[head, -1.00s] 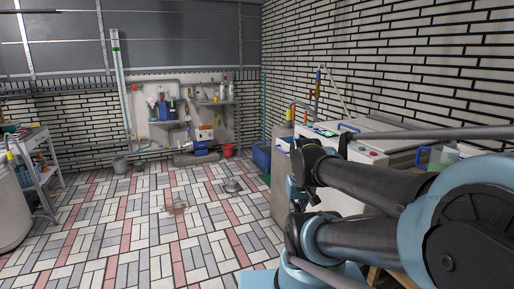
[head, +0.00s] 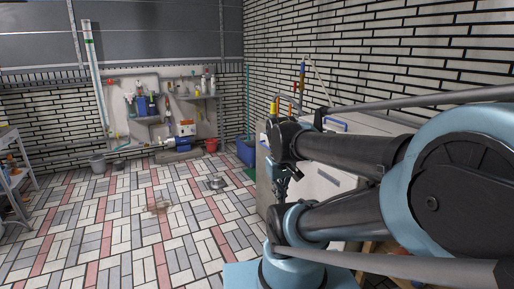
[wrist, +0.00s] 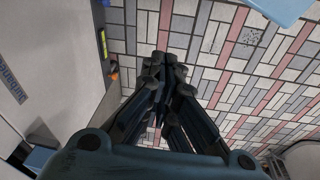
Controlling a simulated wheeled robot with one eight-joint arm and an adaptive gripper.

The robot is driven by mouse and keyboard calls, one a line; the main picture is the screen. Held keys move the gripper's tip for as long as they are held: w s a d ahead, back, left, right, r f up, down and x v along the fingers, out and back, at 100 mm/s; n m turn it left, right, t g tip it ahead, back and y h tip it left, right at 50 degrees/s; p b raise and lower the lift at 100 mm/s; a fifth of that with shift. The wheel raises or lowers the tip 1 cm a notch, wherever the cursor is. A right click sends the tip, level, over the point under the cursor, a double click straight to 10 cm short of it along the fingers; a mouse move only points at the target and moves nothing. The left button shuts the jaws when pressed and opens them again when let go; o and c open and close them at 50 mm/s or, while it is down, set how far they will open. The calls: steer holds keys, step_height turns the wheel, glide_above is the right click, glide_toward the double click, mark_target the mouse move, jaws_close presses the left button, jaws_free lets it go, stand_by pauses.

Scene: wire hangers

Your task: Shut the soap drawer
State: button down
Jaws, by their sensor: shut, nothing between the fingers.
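A white machine (head: 328,183) stands at the right in the head view, largely behind my arm. Its pale side also fills the left of the wrist view (wrist: 65,60). I cannot make out the soap drawer for certain in either view. My gripper (wrist: 165,62) is shut and empty in the wrist view, with its dark fingers close together over the tiled floor. It is beside the machine, with a visible gap. In the head view, dark blue finger parts (head: 281,184) show in front of the machine, partly hidden by my arm.
A shelf panel with bottles (head: 150,103) stands at the back wall, with a blue pump (head: 186,140) and red bucket (head: 211,145) below. A blue bin (head: 246,152) is beyond the machine. A metal table (head: 12,165) is at left. The central tiled floor is mostly open.

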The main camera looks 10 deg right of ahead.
steer(key=w+r+n+h, duration=0.2)
steer(key=w+r+n, duration=0.3)
steer(key=w, duration=0.4)
steer(key=w+r+n+h, duration=0.1)
steer(key=w+r+n, duration=0.4)
steer(key=w, duration=0.3)
steer(key=w+a+n+h, duration=0.2)
steer(key=w+a+n, duration=0.3)
steer(key=w, duration=0.5)
steer(key=w+a+n+h, duration=0.2)
steer(key=w+a+n, duration=0.3)
steer(key=w, duration=0.6)
steer(key=w+d+r+x, duration=0.1)
steer(key=x, duration=1.1)
steer(key=shift+w+d+t, duration=0.2)
steer(key=shift+d+t, duration=0.1)
steer(key=shift+r, duration=0.15)
